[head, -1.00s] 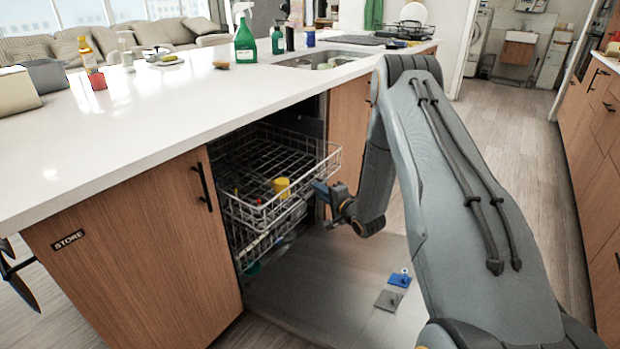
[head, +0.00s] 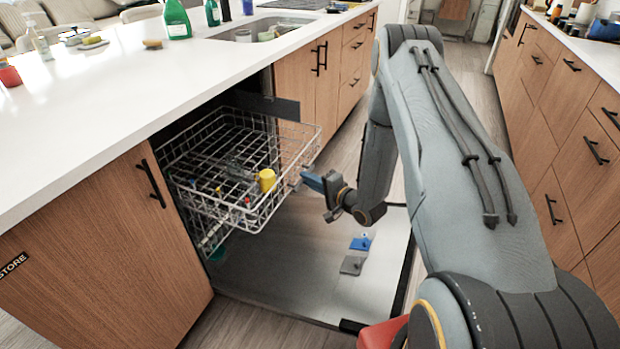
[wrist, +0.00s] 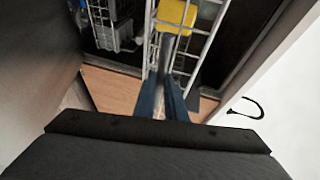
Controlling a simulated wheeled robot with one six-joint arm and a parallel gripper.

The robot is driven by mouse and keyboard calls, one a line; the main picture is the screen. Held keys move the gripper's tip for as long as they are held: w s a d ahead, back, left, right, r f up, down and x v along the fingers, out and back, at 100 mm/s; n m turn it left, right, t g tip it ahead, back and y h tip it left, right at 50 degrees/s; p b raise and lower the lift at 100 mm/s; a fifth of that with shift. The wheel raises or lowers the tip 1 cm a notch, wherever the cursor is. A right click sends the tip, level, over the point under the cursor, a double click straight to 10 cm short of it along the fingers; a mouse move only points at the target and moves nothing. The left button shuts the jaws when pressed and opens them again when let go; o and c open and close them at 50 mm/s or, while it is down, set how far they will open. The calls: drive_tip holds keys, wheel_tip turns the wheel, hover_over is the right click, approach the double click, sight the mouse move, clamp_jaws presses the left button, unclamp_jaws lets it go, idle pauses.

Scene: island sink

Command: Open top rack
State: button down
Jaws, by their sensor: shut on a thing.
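The top rack (head: 215,150) is a white wire basket pulled well out of the dishwasher under the counter. A yellow cup (head: 267,180) and a few small items sit in it. My gripper (head: 308,180) is at the rack's front right edge, shut on its wire front. In the wrist view the blue fingers (wrist: 164,100) meet at the white wire rail, with the yellow cup (wrist: 176,14) just beyond. The fingertips' exact grip on the wire is partly hidden. The dishwasher door (head: 310,270) lies open and flat below.
The white island counter (head: 130,90) overhangs the dishwasher. Wooden cabinets stand on both sides of it, and a drawer bank (head: 560,130) is across the aisle at right. A blue piece (head: 361,244) and a grey piece (head: 352,265) lie on the open door.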

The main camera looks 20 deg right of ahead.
drive_tip(key=c, duration=1.8)
unclamp_jaws()
drive_tip(key=v, duration=0.8)
drive_tip(key=shift+w, duration=0.15)
